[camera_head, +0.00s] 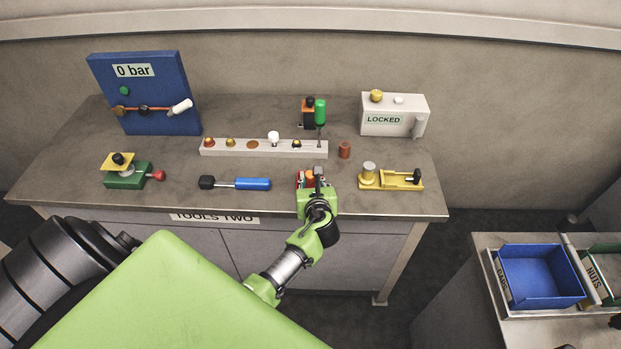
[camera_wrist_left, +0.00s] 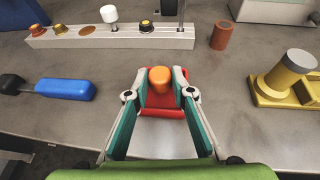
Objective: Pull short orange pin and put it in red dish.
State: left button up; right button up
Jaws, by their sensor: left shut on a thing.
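The short orange pin (camera_wrist_left: 160,80) is between the fingertips of my left gripper (camera_wrist_left: 160,92) in the left wrist view. The teal finger pads are shut on it from both sides. The red dish (camera_wrist_left: 166,112) is directly under and around the fingertips. I cannot tell whether the pin's lower end touches the dish. In the head view, my left gripper (camera_head: 318,180) is near the table's front edge and covers most of the dish. The grey rack (camera_head: 225,149) behind has a flat orange-brown spot (camera_head: 252,144) with no pin standing there. My right gripper is not in view.
A blue-handled tool (camera_head: 252,184) lies left of the gripper; a yellow fixture (camera_head: 390,182) stands right. A red-brown cylinder (camera_head: 344,150) stands beside the rack. A green-handled tool (camera_head: 320,112) rises from the rack's right end. A LOCKED box (camera_head: 393,117) is at the back.

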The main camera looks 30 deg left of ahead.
pick_arm(q)
jog(key=shift+f+b, duration=0.3)
jog(key=shift+f, duration=0.2)
jog(key=o, duration=1.2)
jog(key=v, duration=1.2)
